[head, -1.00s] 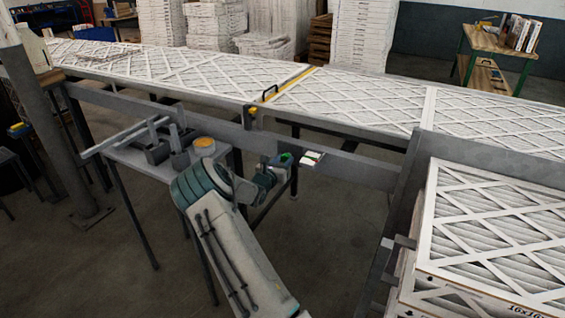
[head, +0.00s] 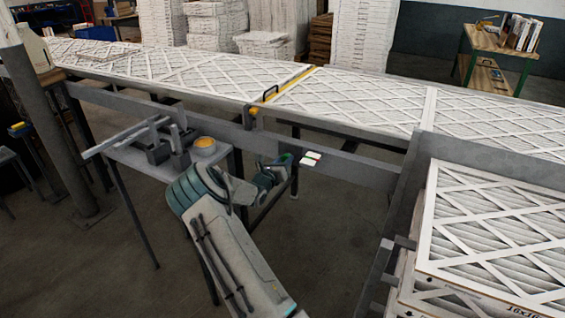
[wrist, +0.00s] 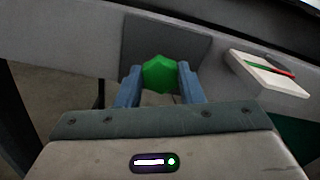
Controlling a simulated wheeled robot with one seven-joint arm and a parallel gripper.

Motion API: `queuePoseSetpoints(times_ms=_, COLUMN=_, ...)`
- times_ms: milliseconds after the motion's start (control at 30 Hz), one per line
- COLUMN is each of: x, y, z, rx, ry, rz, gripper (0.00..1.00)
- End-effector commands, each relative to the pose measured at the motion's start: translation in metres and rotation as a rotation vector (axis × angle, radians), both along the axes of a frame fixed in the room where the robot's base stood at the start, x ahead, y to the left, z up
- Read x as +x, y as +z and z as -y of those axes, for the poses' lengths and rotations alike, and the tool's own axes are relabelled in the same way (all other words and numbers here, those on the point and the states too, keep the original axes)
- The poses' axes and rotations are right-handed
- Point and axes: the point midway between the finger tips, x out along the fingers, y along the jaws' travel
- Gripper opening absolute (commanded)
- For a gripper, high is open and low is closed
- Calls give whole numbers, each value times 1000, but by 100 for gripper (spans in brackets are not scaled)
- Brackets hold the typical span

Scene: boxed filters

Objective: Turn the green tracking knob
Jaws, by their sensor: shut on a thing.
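The green tracking knob (wrist: 160,74) shows in the wrist view as a faceted green piece in front of a dark square plate (wrist: 158,42) on the grey rail. My gripper (wrist: 160,82) has one blue finger on each side of the knob and is shut on it. In the head view my gripper (head: 284,163) is at the rail below the conveyor, and the knob is mostly hidden there by my gripper.
A white label block with a green and a red strip (wrist: 267,72) sits right of the knob on the rail (head: 350,170). A small table (head: 140,160) with grey parts and an orange-topped tin (head: 205,146) stands to the left. Boxed filters (head: 495,230) are stacked at right.

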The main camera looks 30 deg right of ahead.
Motion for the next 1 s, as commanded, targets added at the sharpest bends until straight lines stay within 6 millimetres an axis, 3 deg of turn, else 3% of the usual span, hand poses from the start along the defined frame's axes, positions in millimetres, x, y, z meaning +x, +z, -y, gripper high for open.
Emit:
queuePoseSetpoints(times_ms=33, x=-3, y=-3, z=2, rx=3, ry=-6, rz=-5, gripper=42)
queuePoseSetpoints(times_ms=100, x=-3, y=-3, z=2, rx=4, ry=-6, rz=-4, gripper=56)
queuePoseSetpoints(times_ms=467, x=-1, y=-1, z=-8, rx=2, ry=3, rz=-1, gripper=56)
queuePoseSetpoints(times_ms=667, x=-16, y=-2, z=-34, rx=3, ry=6, rz=-1, gripper=56)
queuePoseSetpoints(times_ms=1000, x=-57, y=-2, z=-96, rx=3, ry=1, rz=-2, gripper=56)
